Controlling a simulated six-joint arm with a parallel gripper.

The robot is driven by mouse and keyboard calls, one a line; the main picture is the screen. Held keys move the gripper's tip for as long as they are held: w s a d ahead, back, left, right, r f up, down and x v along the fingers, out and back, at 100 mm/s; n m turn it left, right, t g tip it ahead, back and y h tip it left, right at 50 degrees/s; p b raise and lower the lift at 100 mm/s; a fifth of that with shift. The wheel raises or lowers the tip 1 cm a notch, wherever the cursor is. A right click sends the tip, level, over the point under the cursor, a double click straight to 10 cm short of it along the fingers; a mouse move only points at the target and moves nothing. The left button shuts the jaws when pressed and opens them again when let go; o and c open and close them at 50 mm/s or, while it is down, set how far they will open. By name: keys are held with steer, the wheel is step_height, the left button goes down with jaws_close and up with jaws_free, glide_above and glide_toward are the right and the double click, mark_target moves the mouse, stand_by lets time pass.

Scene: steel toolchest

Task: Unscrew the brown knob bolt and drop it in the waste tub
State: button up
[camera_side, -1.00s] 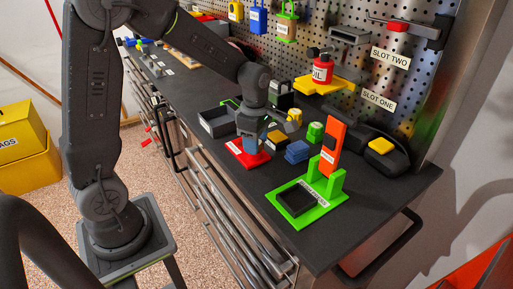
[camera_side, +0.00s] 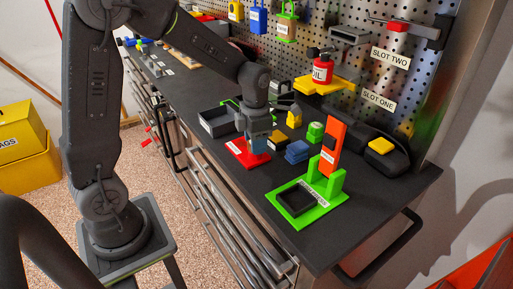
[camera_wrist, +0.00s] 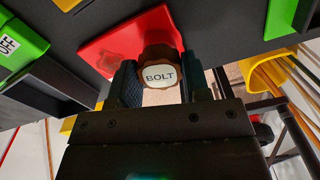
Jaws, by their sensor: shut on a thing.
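The brown knob bolt (camera_wrist: 160,72), with a white cap reading BOLT, sits between my two fingers in the wrist view. My gripper (camera_wrist: 160,88) is shut on the knob's sides. The bolt is over the red plate (camera_wrist: 112,40); I cannot tell whether its thread is still in the plate. In the side view my gripper (camera_side: 258,144) points down at the red plate (camera_side: 240,155), and its fingers hide the knob. A dark open tub (camera_side: 217,122) with a white label stands just left of the plate; its label is too small to read.
Blue blocks (camera_side: 298,151), a green piece (camera_side: 315,131) and a yellow piece (camera_side: 294,118) lie right of my gripper. A green stand (camera_side: 322,208) with an upright orange bar is at the front right. The pegboard rises behind.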

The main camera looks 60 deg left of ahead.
steer(key=n, duration=0.3)
steer(key=shift+r, duration=0.7)
stand_by(0.7)
steer(key=shift+r, duration=1.45)
steer(key=s+a+r, duration=0.2)
steer(key=s+a, duration=0.1)
steer(key=a, duration=0.6)
steer(key=s+a+r, duration=0.2)
steer(key=s+a, duration=0.2)
steer(key=a, duration=0.4)
steer(key=s+a+r, duration=0.2)
steer(key=s+a, duration=0.1)
steer(key=a, duration=0.6)
glide_toward(219, 109)
steer(key=d+f, duration=0.1)
steer(key=s+d+f, duration=0.1)
steer(key=d, duration=0.1)
steer(key=s+d, duration=0.1)
steer(key=d, duration=0.1)
steer(key=shift+s+f, duration=0.1)
steer(key=shift+f, duration=2.35)
